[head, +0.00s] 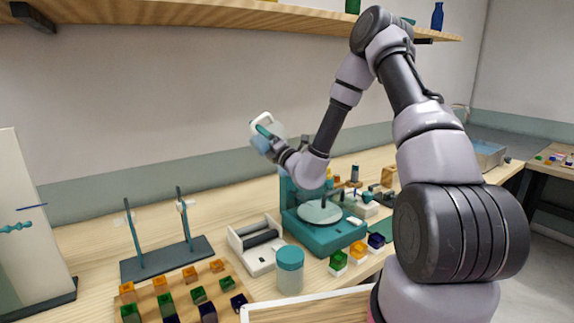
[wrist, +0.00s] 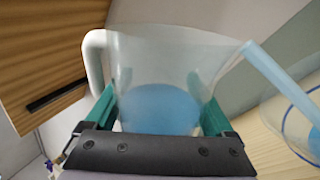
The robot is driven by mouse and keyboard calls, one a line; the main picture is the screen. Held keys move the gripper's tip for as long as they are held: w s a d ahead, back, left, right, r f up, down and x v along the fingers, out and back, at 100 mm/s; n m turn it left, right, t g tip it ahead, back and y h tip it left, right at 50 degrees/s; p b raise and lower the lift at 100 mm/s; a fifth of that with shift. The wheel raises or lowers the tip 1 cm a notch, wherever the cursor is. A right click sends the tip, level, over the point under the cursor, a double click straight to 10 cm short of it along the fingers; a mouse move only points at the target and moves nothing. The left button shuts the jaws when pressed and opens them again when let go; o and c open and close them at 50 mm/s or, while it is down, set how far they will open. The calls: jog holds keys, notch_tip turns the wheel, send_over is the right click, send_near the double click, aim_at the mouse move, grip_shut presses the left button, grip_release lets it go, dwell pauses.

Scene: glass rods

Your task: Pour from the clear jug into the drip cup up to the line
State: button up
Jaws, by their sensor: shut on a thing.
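The clear jug (wrist: 150,55) fills the middle of the wrist view, with blue liquid (wrist: 158,108) in its lower part and a whitish handle at left. My gripper (wrist: 155,108) is shut on it, with a teal finger on each side. A pale blue stream (wrist: 278,72) runs from the spout down to the right, towards a clear cup (wrist: 290,125) cut off by the right edge. The cup has a blue curved band; its level against any line is unclear. In the head view the jug (head: 262,120) is small and raised in my gripper (head: 268,134). I cannot make out the cup there.
On the bench stand a teal machine with a round plate (head: 320,211), a teal-lidded jar (head: 290,270), a white holder (head: 256,245), a dark rod stand (head: 168,259) and a board of coloured cubes (head: 180,300). A wooden shelf (head: 200,14) runs above.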

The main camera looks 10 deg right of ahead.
dwell(0.4)
jog(key=shift+r+m, duration=0.2)
jog(key=shift+m, duration=0.2)
jog(key=shift+w+d+r+m+t+h, duration=0.1)
jog(key=shift+d+r+m+t+h, duration=0.1)
jog(key=shift+r+m+t+h, duration=0.4)
jog(key=shift+w+d+r+m+t+h, duration=0.1)
jog(key=shift+d+m+h, duration=0.1)
jog(key=shift+m, duration=0.7)
dwell(2.0)
jog(key=shift+w+d+f+n+g+y, duration=0.35)
jog(key=shift+n+g, duration=0.75)
jog(key=shift+n, duration=1.7)
jog(key=shift+w+d+f+n+g+y, duration=0.1)
jog(key=shift+w+f+n+g+y, duration=0.25)
jog(key=shift+n+g, duration=1.6)
jog(key=shift+w+d+f+n+g+y, duration=0.25)
jog(key=shift+f+n+y, duration=0.2)
jog(key=shift+n, duration=3.2)
jog(key=shift+s, duration=0.15)
jog(key=shift+s+d+r, duration=0.5)
jog(key=shift+s+d, duration=0.15)
jog(key=shift+s, duration=0.9)
jog(key=shift+s+d+r, duration=0.45)
jog(key=shift+s+d, duration=0.15)
jog(key=shift+s, duration=0.9)
jog(key=shift+s+d+r, duration=0.5)
jog(key=shift+s+d, duration=0.15)
jog(key=shift+s, duration=0.9)
